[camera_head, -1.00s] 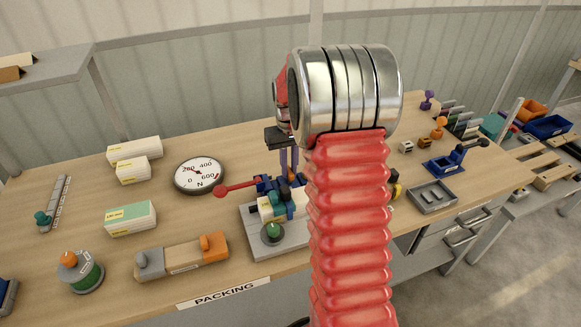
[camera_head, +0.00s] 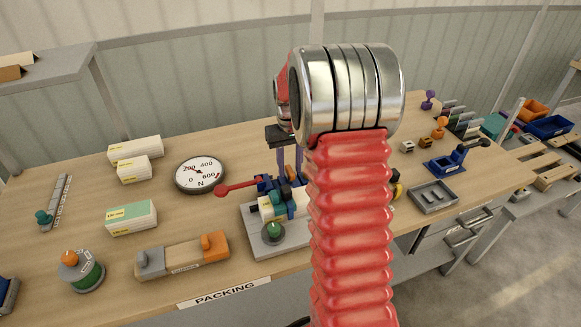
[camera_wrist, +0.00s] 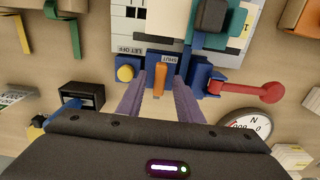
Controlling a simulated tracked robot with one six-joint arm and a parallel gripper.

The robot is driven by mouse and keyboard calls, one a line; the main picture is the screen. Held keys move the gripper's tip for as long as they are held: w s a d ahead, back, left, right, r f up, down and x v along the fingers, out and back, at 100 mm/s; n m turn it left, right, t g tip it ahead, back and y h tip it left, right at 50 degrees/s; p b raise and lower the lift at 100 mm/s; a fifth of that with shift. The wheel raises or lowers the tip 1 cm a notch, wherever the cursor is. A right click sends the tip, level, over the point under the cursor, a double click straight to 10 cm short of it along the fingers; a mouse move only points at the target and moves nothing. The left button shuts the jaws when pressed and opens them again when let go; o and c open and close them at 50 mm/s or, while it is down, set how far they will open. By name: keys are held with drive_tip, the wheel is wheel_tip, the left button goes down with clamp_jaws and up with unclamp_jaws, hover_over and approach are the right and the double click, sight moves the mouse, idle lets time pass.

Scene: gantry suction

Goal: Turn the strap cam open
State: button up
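A fixture with a blue block (camera_wrist: 192,70) stands on a light grey base plate (camera_head: 262,247) near the bench's front edge. In the wrist view an orange lever (camera_wrist: 160,80), which looks like the strap cam, stands on the blue block beside a label reading SHUT. A red handle with a ball end (camera_wrist: 250,88) sticks out to the right there, and to the left in the head view (camera_head: 238,187). My gripper (camera_wrist: 161,82) has its two purple fingers apart, one each side of the orange lever. Narrow gaps seem to show; contact is unclear. My arm hides the fixture's right part in the head view.
A yellow knob (camera_wrist: 125,73) sits left of the fingers by a LET OFF label. A force dial (camera_head: 200,175) and an orange-grey block (camera_head: 182,257) stand left of the fixture. A grey tray (camera_head: 432,197) lies to the right.

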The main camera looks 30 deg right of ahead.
sight(290, 170)
wheel_tip(290, 170, up, 13)
drive_tip(key=shift+r, duration=0.15)
idle(0.4)
drive_tip(key=shift+s, duration=0.1)
idle(0.4)
